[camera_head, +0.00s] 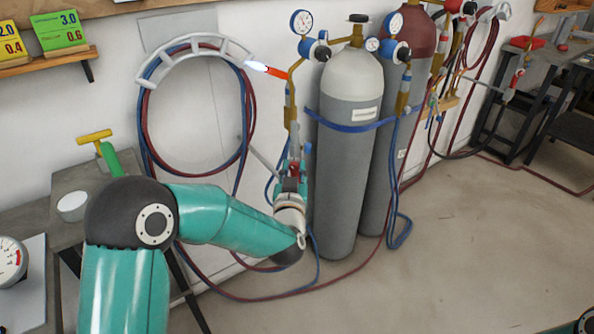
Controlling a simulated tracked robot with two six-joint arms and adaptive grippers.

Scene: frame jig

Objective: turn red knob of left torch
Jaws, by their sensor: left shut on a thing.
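The left torch (291,112) stands upright in front of the wall, a thin brass tube with a bent tip. A flame (264,69), white-blue at one end and orange-red at the other, shows at its tip, pointing left. My left gripper (291,175) reaches the torch's lower end and is shut at the red knob (294,166). The fingers partly hide the knob, and its turn angle cannot be told. A small blue knob (308,148) shows just right of the torch body. My right gripper is out of view.
A grey gas cylinder (345,170) stands close to the right of my left gripper, with gauges above. Blue and red hoses (245,135) hang on a wall holder behind. A side table (65,180) is at left. The floor at right is clear.

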